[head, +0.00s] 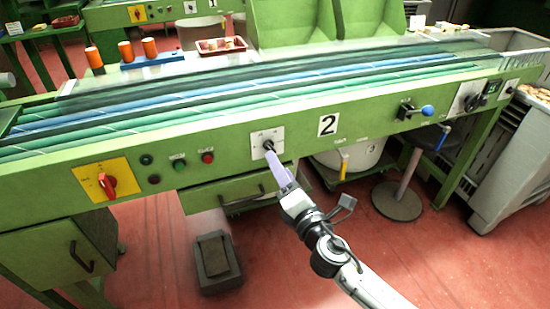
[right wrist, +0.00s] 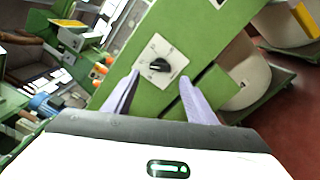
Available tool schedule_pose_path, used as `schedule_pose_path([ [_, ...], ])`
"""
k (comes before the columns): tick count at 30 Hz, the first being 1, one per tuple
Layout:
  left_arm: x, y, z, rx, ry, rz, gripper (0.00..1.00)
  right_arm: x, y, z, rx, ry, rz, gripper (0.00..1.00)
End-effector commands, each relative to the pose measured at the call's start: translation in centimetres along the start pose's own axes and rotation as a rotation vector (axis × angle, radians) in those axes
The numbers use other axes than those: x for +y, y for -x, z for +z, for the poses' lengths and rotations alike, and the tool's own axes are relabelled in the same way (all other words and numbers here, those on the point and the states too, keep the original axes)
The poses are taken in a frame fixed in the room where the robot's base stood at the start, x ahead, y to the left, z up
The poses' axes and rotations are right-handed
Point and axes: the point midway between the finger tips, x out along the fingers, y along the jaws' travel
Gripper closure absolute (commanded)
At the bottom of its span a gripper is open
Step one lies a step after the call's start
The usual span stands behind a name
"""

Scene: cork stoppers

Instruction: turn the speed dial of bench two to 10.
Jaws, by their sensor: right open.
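Bench two is a green machine with a "2" plate (head: 327,125) on its front panel. Left of that plate is the speed dial (head: 268,145), a black knob on a white square plate. In the right wrist view the dial (right wrist: 159,66) sits ahead, between the two fingers in the picture. My right gripper (head: 274,160) is just in front of the dial, its lilac fingers pointing at it. In the right wrist view the right gripper (right wrist: 158,92) is open with nothing between its fingers. The scale marks are too small to read. My left gripper is not in view.
On the same panel are a red switch on a yellow plate (head: 107,182), green (head: 179,165) and red (head: 208,157) buttons, and a blue-handled lever (head: 427,110). A drawer (head: 225,193) hangs below the dial. A stool (head: 398,198) and grey bin (head: 510,160) stand at right.

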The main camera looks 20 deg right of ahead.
Motion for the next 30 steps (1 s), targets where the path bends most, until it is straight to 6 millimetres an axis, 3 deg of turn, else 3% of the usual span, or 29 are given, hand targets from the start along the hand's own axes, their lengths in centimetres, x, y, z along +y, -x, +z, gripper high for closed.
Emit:
schedule_pose_path([
  [3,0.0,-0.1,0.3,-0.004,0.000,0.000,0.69,-0.1,2.3,-0.1,0.002,0.000,-0.001,0.48],
  [9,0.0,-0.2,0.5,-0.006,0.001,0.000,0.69,0.0,4.3,0.0,0.000,0.000,0.000,0.48],
  [26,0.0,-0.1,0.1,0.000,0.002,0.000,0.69,-0.1,4.6,-0.1,0.002,-0.010,-0.004,0.48],
  [30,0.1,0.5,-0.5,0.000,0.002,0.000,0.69,-2.4,6.3,-1.2,0.032,-0.205,-0.097,0.48],
])
